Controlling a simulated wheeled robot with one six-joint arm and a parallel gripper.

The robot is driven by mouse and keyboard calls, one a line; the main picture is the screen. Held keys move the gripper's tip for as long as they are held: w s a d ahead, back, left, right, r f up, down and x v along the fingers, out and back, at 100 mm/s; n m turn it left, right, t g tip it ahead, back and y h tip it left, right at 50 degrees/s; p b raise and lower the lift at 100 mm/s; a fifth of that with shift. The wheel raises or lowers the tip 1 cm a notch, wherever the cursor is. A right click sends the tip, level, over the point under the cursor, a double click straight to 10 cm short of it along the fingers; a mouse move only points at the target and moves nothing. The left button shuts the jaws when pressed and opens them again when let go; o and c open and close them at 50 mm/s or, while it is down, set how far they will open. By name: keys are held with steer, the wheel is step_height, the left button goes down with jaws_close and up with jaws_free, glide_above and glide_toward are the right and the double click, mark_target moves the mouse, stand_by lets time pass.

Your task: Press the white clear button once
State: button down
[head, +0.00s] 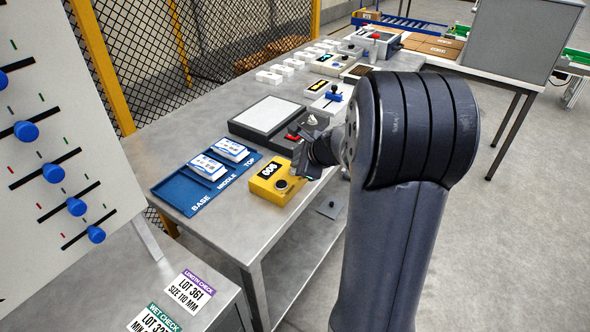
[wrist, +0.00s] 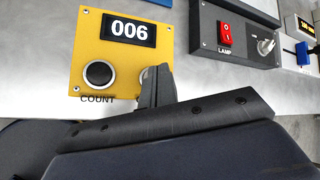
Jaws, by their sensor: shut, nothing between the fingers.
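The yellow counter box (wrist: 90,45) fills the upper left of the wrist view, its display (wrist: 129,31) reading 006. A black button (wrist: 98,74) with a metal ring sits above the word COUNT. In the head view my gripper (head: 301,160) is at the right side of the yellow box (head: 262,190).
A grey lamp box (wrist: 208,35) with a red switch (wrist: 226,34) stands right of the counter. A blue tray (head: 190,200) with white card packs lies to its left on the bench.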

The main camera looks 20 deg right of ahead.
steer(key=shift+f+b, duration=0.35)
steer(key=shift+f, duration=0.1)
stand_by(0.6)
steer(key=shift+r+p, duration=0.8)
steer(key=shift+r, duration=0.1)
steer(key=shift+r, duration=0.1)
step_height(320, 180, up, 5)
steer(key=p, duration=0.4)
steer(key=shift+p, duration=0.35)
